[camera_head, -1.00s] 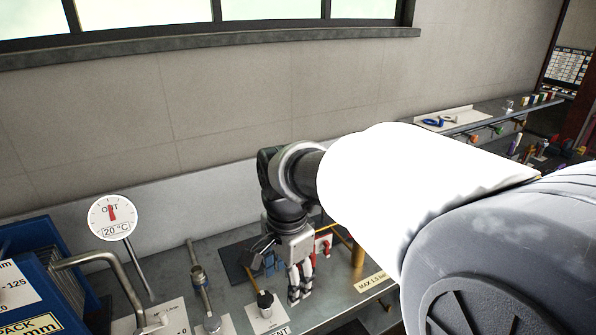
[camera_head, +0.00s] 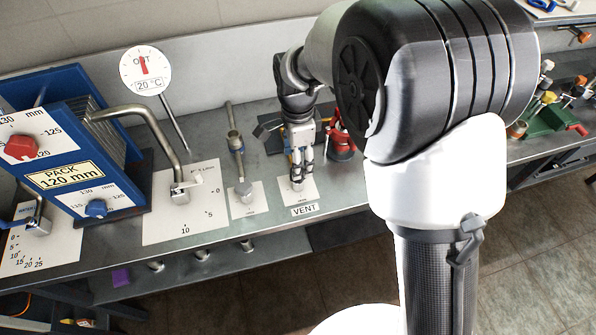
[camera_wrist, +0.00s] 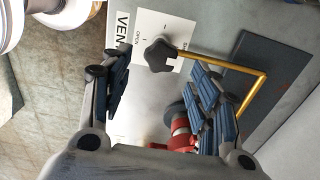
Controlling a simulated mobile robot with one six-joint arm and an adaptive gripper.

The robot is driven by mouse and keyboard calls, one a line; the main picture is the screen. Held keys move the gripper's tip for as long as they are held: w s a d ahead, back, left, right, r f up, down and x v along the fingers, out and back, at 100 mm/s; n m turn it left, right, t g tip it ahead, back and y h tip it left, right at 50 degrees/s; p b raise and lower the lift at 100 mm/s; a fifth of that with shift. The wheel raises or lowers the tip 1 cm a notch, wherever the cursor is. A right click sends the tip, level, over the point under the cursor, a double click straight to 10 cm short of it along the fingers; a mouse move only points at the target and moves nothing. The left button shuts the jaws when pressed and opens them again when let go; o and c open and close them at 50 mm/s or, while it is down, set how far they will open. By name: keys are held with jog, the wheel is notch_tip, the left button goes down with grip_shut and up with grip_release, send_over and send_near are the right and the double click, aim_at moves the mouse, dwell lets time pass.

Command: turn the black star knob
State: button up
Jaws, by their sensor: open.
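The black star knob (camera_wrist: 160,55) shows in the wrist view on a white plate marked OPEN, beside the VENT label. My gripper (camera_wrist: 161,65) is open, with one finger on each side of the knob in this view. A gap shows between the knob and each finger. I cannot tell whether the fingertips reach down to the knob's height. In the head view my gripper (camera_head: 299,168) points down over the white plate (camera_head: 310,192) behind the VENT label (camera_head: 305,210). The knob is mostly hidden there by the fingers.
A bent brass rod (camera_wrist: 252,98) and a red part (camera_wrist: 181,135) lie near my fingers. In the head view, a red fitting (camera_head: 341,143) stands right of my gripper. A grey lever valve (camera_head: 235,140) and a bent pipe (camera_head: 160,125) stand to its left.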

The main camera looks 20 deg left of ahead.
notch_tip(320, 180, down, 5)
jog(key=shift+w+f+b, duration=0.1)
jog(key=shift+f+b, duration=0.05)
jog(key=shift+b, duration=0.45)
jog(key=shift+c, duration=0.5)
jog(key=c, duration=0.9)
